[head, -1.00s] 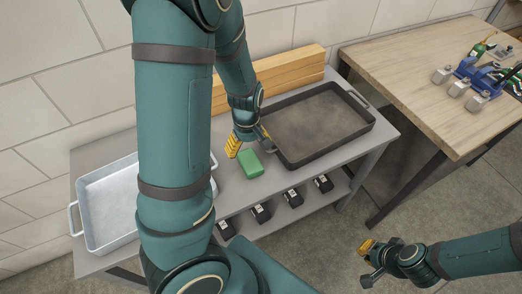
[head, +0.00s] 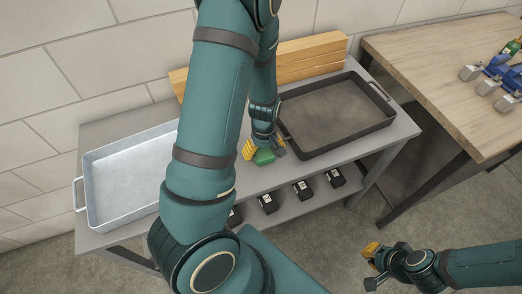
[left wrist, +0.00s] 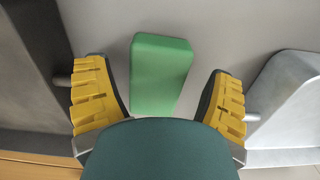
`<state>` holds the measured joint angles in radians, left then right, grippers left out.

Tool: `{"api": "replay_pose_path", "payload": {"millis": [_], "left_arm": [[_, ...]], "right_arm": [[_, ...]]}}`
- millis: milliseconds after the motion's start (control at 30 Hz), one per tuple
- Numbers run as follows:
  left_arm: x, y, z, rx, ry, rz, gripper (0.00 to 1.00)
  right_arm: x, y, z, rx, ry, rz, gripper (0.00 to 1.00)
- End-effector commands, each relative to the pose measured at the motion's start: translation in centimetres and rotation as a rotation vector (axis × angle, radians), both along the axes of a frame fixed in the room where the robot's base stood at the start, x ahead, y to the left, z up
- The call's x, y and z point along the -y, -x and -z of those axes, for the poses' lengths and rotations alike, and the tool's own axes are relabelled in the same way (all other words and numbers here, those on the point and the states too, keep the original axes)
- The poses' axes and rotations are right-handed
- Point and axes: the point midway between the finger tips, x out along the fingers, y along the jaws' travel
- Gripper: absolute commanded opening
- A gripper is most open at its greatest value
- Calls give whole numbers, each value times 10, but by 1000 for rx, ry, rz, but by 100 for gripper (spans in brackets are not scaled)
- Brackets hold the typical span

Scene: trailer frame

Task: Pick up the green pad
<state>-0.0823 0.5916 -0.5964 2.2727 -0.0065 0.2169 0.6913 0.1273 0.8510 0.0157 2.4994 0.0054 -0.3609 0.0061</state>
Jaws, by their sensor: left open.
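The green pad (head: 264,157) lies on the grey metal table between the two trays. In the left wrist view the green pad (left wrist: 160,72) shows as a block between and just beyond my open yellow fingers. My left gripper (head: 263,148) is directly above the pad, one finger to each side; in the left wrist view the left gripper (left wrist: 158,100) is open and empty. The gripper hides part of the pad in the head view. My right gripper (head: 371,264) is at the lower right, off the table; its finger opening is not clear.
A dark tray (head: 378,130) stands right of the pad and a light metal tray (head: 88,163) stands left. Wooden beams (head: 312,50) lie behind. Several black blocks (head: 302,189) sit on the lower shelf. A wooden workbench (head: 420,75) is at the right.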

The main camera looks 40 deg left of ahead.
Motion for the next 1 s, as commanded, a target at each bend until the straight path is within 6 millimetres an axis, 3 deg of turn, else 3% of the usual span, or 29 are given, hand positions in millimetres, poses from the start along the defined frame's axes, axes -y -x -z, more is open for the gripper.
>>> {"api": "replay_pose_path", "payload": {"millis": [100, 200, 433, 467, 600, 1000], "left_arm": [[1, 0, 22, -4, 0, -2, 83], [1, 0, 31, -4, 0, -1, 83], [1, 0, 31, -1, 0, 0, 83], [1, 0, 31, -1, 0, 0, 75], [1, 0, 31, -1, 0, 0, 28], [1, -1, 26, 0, 0, 1, 27]], "right_arm": [[0, 2, 9, -5, -1, -4, 0], [-1, 3, 11, -8, -2, -5, 0], [-1, 3, 10, -7, -2, -6, 0], [-1, 3, 10, -7, -2, -6, 0], [-1, 3, 10, -8, -2, -5, 0], [0, 3, 8, -7, -2, -5, 0]]}}
